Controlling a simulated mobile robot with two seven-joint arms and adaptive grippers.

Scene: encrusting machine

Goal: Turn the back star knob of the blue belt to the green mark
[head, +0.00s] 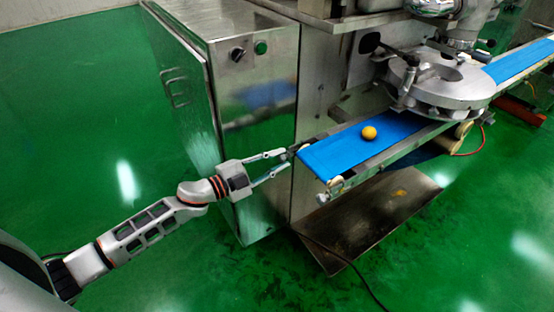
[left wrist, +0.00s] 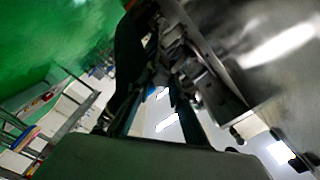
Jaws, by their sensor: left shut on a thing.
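The blue belt (head: 345,149) runs from the machine toward the lower left, with a yellow ball (head: 369,132) on it. My left gripper (head: 288,156) reaches the back corner of the belt's near end, beside the steel cabinet. Its fingers are closed in on something small there, most likely the back star knob, which the fingers largely hide. In the left wrist view the fingertips (left wrist: 160,84) meet at a dark part of the belt frame. The knob's shape and the green mark cannot be made out. A front knob (head: 336,185) shows at the belt's front corner.
The steel cabinet (head: 231,107) with a black switch (head: 238,54) and a green button (head: 260,47) stands close behind my left gripper. A round steel unit (head: 437,86) sits over the belt. A steel tray (head: 365,222) lies below. The green floor at left is clear.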

